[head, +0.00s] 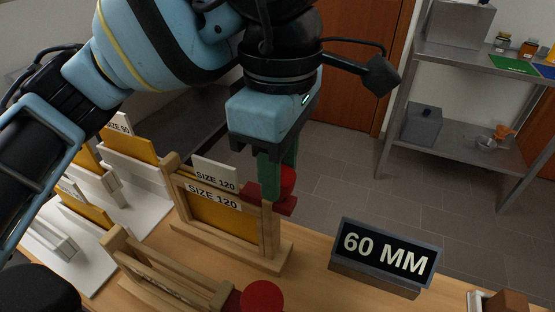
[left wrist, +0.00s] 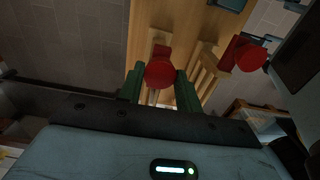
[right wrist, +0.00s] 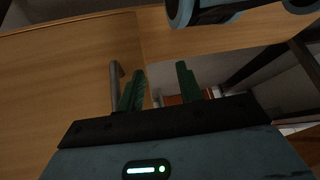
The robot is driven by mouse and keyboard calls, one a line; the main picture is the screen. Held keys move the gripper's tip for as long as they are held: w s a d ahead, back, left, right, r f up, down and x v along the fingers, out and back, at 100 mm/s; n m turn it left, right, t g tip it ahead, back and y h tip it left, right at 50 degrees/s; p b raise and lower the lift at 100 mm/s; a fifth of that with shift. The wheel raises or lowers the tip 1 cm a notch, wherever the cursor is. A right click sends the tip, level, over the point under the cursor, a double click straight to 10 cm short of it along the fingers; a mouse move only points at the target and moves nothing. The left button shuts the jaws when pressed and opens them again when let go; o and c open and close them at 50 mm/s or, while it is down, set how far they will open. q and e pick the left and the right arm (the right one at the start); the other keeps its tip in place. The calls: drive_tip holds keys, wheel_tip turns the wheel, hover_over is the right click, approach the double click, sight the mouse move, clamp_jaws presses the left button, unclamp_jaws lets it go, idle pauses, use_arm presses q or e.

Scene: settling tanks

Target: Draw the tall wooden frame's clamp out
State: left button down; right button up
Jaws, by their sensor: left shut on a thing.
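The tall wooden frame (head: 267,238) stands on the table in the head view, with a yellow panel and SIZE 120 labels. Its red clamp (head: 286,190) is at the upper right post. My left gripper (head: 277,178) reaches down from above, its green fingers shut on the clamp and partly hiding it. In the left wrist view, the clamp's round red knob (left wrist: 160,74) sits between the fingertips. The clamp's far end is hidden. My right gripper (right wrist: 158,88) shows in the right wrist view, fingers apart, with nothing visible between them.
A lower wooden frame (head: 160,275) with its own red clamp (head: 262,296) is in front. A 60 MM sign (head: 384,254) stands to the right. White stands with yellow panels (head: 128,147) crowd the left. A metal shelf (head: 455,133) stands beyond open floor.

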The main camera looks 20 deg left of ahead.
use_arm(q)
drive_tip(key=d, duration=0.4)
drive_tip(key=shift+s+p, duration=0.1)
drive_tip(key=shift+p, duration=0.25)
drive_tip(key=c, duration=1)
unclamp_jaws()
drive_tip(key=shift+d, duration=0.2)
drive_tip(key=shift+o, duration=0.2)
drive_tip(key=shift+a, duration=0.1)
wheel_tip(320, 180, up, 8)
drive_tip(key=p, duration=0.1)
